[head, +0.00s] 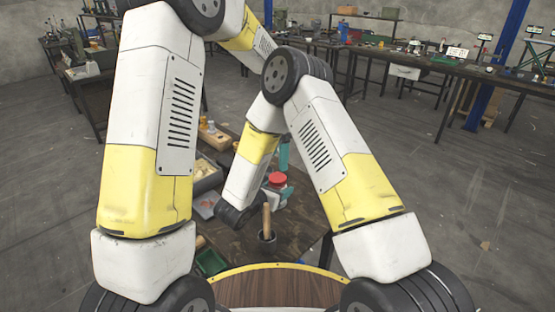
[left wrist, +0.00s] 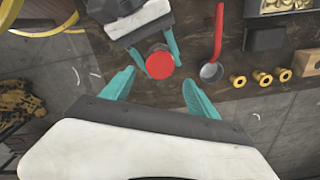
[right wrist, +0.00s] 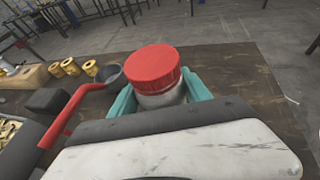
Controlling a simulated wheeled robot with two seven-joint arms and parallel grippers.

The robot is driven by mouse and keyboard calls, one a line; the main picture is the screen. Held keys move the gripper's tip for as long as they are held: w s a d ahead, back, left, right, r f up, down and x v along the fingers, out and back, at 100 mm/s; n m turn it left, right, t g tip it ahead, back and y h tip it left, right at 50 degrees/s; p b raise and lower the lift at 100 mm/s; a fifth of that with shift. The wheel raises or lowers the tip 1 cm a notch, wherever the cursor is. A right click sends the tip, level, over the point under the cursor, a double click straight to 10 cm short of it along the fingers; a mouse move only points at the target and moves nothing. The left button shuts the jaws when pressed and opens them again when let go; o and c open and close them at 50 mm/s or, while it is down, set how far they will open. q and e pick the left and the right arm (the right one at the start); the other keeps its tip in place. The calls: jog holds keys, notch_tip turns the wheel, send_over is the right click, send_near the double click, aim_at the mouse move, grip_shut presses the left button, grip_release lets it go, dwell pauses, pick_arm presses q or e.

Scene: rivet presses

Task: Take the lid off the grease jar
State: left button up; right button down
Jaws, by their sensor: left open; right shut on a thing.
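The grease jar (right wrist: 160,95) is pale with a red ribbed lid (right wrist: 152,66), which sits on it. In the right wrist view my right gripper (right wrist: 158,90) is shut on the jar body, teal fingers on both sides below the lid. The red lid also shows in the left wrist view (left wrist: 160,65) and in the head view (head: 277,179). My left gripper (left wrist: 159,78) is open and empty, its fingertips to either side of the lid in the picture; I cannot see them touch it. In the head view my left gripper (head: 283,153) is partly hidden behind my right arm.
A red-handled ladle (left wrist: 211,70) lies beside the jar, near several brass flanged pieces (left wrist: 262,77), a wooden block (left wrist: 307,63) and a dark block (left wrist: 265,38). A wooden handle (head: 267,220) stands in a dark cup near the table's front. Bare tabletop (right wrist: 255,85) lies right of the jar.

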aim_at(278, 177)
pick_arm(q)
notch_tip(278, 177, down, 7)
jog(key=shift+f, duration=0.15)
dwell(0.4)
jog(key=c, duration=1.5)
jog(key=n, duration=0.3)
jog(key=o, duration=1.6)
jog(key=shift+c, duration=0.2)
